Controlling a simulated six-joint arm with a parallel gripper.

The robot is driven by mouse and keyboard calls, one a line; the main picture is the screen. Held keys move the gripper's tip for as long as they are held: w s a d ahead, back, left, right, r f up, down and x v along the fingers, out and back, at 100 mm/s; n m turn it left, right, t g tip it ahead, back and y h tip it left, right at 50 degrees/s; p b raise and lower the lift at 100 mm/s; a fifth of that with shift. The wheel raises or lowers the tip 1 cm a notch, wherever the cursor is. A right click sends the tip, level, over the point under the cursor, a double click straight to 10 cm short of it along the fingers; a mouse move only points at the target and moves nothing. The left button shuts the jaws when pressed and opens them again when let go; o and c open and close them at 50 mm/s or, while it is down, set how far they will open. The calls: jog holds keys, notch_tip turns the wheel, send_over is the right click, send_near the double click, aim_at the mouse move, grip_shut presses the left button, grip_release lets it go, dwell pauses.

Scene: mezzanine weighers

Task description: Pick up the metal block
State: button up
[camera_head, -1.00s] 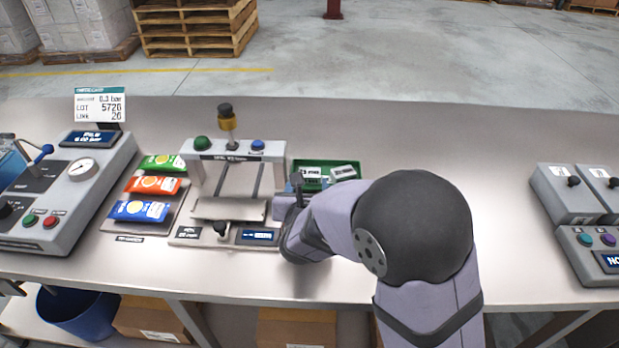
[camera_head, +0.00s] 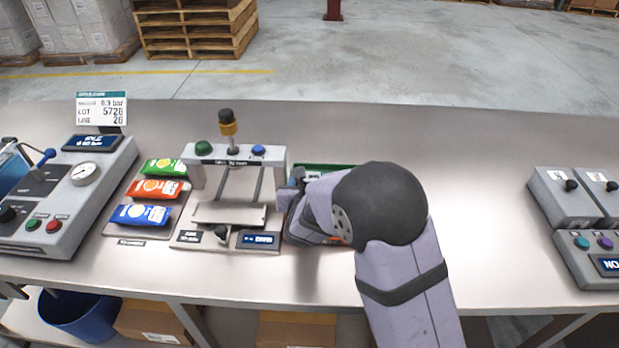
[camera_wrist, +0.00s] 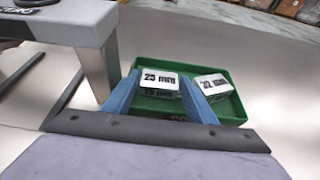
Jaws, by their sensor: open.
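Two light metal blocks lie in a green tray (camera_wrist: 233,112). The block marked 25 mm (camera_wrist: 160,82) is on the left. The other block (camera_wrist: 214,86), with a number I cannot read surely, is on the right. My gripper (camera_wrist: 158,78) is open, its blue fingers reaching toward the tray. In the wrist view, the 25 mm block shows between the fingers, and the other block is just right of the right finger. Whether the fingers touch the block I cannot tell. In the head view my arm hides most of the tray; its back rim (camera_head: 325,166) shows.
A press-like fixture (camera_head: 236,160) stands close left of the tray. Beyond it are green, orange and blue packets (camera_head: 142,215) and a gauge console (camera_head: 75,205). Button boxes (camera_head: 590,235) stand far right. The bench (camera_head: 480,200) between is clear.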

aim_at(309, 181)
jog(key=shift+w+f, duration=0.2)
jog(key=shift+w, duration=0.25)
jog(key=shift+c, duration=0.7)
jog(key=c, duration=0.7)
jog(key=shift+r, duration=0.15)
notch_tip(309, 181, up, 18)
jog(key=shift+f+p, duration=0.1)
jog(key=shift+p, duration=0.85)
